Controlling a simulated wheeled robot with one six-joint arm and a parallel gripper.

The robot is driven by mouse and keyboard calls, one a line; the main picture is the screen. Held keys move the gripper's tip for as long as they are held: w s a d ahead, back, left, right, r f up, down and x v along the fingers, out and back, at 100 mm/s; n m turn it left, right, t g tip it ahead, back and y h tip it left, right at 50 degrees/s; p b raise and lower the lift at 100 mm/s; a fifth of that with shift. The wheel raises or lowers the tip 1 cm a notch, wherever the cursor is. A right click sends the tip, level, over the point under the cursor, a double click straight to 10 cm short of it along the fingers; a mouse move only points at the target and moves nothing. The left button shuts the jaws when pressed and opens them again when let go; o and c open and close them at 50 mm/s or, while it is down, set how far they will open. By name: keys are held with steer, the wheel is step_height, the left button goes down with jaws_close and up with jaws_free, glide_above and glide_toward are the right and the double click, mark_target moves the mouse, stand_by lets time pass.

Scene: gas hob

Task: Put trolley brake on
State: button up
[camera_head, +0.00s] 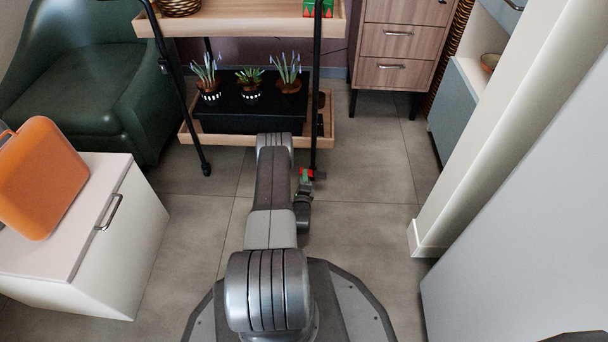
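The trolley (232,24) is a two-tier wooden cart with black legs, standing ahead of me. Its near right leg (316,100) comes down to the floor just right of my forearm. A small red and green piece (308,174) shows at the foot of that leg, where the brake would be; its exact shape and setting are too small to tell. My gripper (304,186) is low beside that foot, its tip close to or touching the piece. Whether its fingers are open or shut is not clear. The near left leg ends in a dark caster (206,169).
A black tray (237,116) with potted plants sits on the lower shelf. A white cabinet (135,245) bearing an orange case (42,178) and a green armchair (95,80) stand left. Wooden drawers (398,60) stand behind, a white panel (500,130) right. Tiled floor (370,225) between is clear.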

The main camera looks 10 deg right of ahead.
steer(key=shift+b+x, duration=0.35)
steer(key=shift+x, duration=1.3)
jaws_close()
steer(key=shift+a+f+n, duration=0.1)
steer(key=shift+f+n, duration=0.25)
steer(key=shift+n, duration=0.6)
steer(key=shift+f+n, duration=0.35)
steer(key=shift+n, duration=0.55)
steer(key=shift+a+f+n, duration=0.1)
steer(key=shift+f+n, duration=0.2)
steer(key=shift+n, duration=0.65)
jaws_free()
